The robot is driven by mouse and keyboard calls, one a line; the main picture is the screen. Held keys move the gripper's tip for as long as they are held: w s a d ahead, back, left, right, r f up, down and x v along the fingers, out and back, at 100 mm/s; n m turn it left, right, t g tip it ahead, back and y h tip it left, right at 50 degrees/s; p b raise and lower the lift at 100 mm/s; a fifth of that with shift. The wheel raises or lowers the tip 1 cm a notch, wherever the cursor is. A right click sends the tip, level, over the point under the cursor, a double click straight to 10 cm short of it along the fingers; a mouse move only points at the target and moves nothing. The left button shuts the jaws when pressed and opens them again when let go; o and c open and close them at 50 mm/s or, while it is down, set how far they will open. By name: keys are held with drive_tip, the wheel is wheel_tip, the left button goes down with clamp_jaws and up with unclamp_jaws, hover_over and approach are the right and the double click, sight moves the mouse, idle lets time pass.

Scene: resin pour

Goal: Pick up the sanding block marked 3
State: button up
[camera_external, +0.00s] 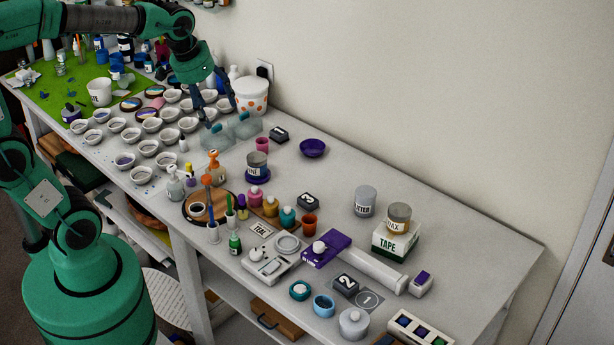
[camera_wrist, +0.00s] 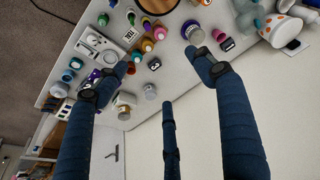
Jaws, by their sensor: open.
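Three dark blocks with white labels lie on the table in the external view. Two dark blocks also show in the wrist view, one near the right finger (camera_wrist: 227,44) and one between the fingers (camera_wrist: 154,64). My gripper (camera_external: 228,121) is open and empty, above the back part of the table, left of the third block. Its fingers also show in the wrist view (camera_wrist: 162,75).
A white pot with orange spots (camera_external: 251,96) stands close to my gripper. Several small white cups crowd the left side. A purple dish (camera_external: 313,148) and grey tin (camera_external: 257,165) stand near the back blocks. The right back table is fairly clear.

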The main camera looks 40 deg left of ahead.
drive_tip(key=w+d+f+g, duration=0.1)
drive_tip(key=w+d+f, duration=0.2)
drive_tip(key=w+f, duration=0.3)
drive_tip(key=w+d+f+g, duration=0.1)
drive_tip(key=w+d+f, duration=0.2)
drive_tip(key=w, duration=0.4)
drive_tip(key=g, duration=0.2)
hover_over(308, 199)
wheel_tip(308, 199, down, 15)
drive_tip(key=shift+r+m, duration=0.15)
drive_tip(key=shift+m, duration=0.15)
drive_tip(key=shift+w+a, duration=0.1)
drive_tip(key=shift+a, duration=0.05)
drive_tip(key=shift+f+b, duration=0.4)
drive_tip(key=shift+f, duration=3.9)
drive_tip(key=shift+f+b, duration=0.55)
drive_tip(key=shift+f, duration=2)
drive_tip(key=shift+c, duration=0.2)
